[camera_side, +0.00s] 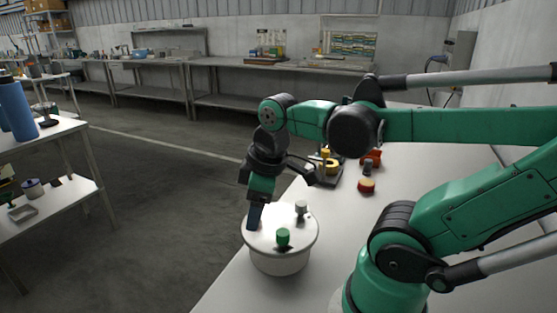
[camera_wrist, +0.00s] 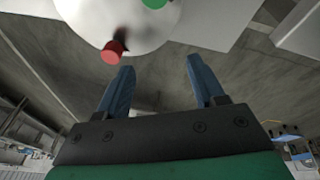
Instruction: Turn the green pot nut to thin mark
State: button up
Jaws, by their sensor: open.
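A round white pot (camera_side: 279,259) with a white lid stands on the pale bench. The green nut (camera_side: 283,238) sits on the near part of the lid; it shows at the top edge of the wrist view (camera_wrist: 155,3), partly cut off. A pale grey nut (camera_side: 301,208) is at the lid's far right. A red nut (camera_wrist: 112,50) is near the tip of one finger in the wrist view. My gripper (camera_side: 254,218), with blue fingers, is over the lid's left side, apart from the green nut. In the wrist view its fingers (camera_wrist: 158,64) are spread with nothing between them. I cannot make out a thin mark.
Behind the pot on the bench (camera_side: 340,225) stand a dark fixture with yellow parts (camera_side: 331,167), a red-and-yellow piece (camera_side: 367,186) and a red-orange part (camera_side: 372,157). The bench's left edge is close to the pot. A side table (camera_side: 60,128) with a blue bottle stands far left.

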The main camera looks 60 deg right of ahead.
aim_at(283, 232)
jog(key=s+n+g, duration=0.1)
jog(key=s+d+n+g, duration=0.1)
jog(key=s+n+g, duration=0.1)
jog(key=shift+s+d+r+y, duration=0.3)
jog(key=shift+s+d+r, duration=0.05)
jog(key=shift+s, duration=0.05)
jog(key=shift+f, duration=2.75)
grip_shut()
